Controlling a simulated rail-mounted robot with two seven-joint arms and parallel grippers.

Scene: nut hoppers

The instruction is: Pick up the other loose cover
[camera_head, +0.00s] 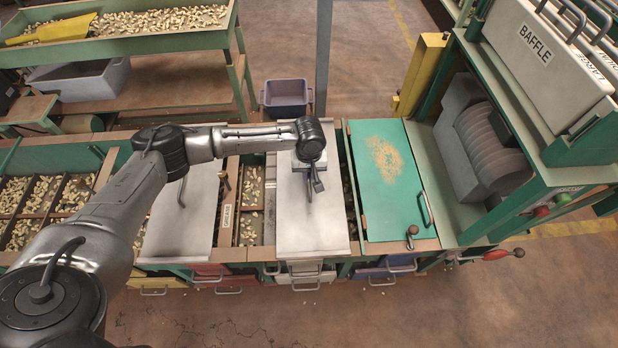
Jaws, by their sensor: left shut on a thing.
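A grey metal cover (296,225) lies over a hopper opening near the middle of the bench. My left gripper (313,186) is above it, shut on its handle, which is mostly hidden by the fingers. A second grey cover (170,232) with a bent handle (182,192) lies to the left, partly behind my left arm. A green lid (385,205) with a tan dusty patch and a handle sits to the right. My right gripper does not show.
Open compartments with nuts (250,200) lie between the covers and at the far left. Coloured drawers with handles (303,268) stick out along the front. A machine with a baffle box (535,60) stands at the right. A purple bin (286,97) stands behind the bench.

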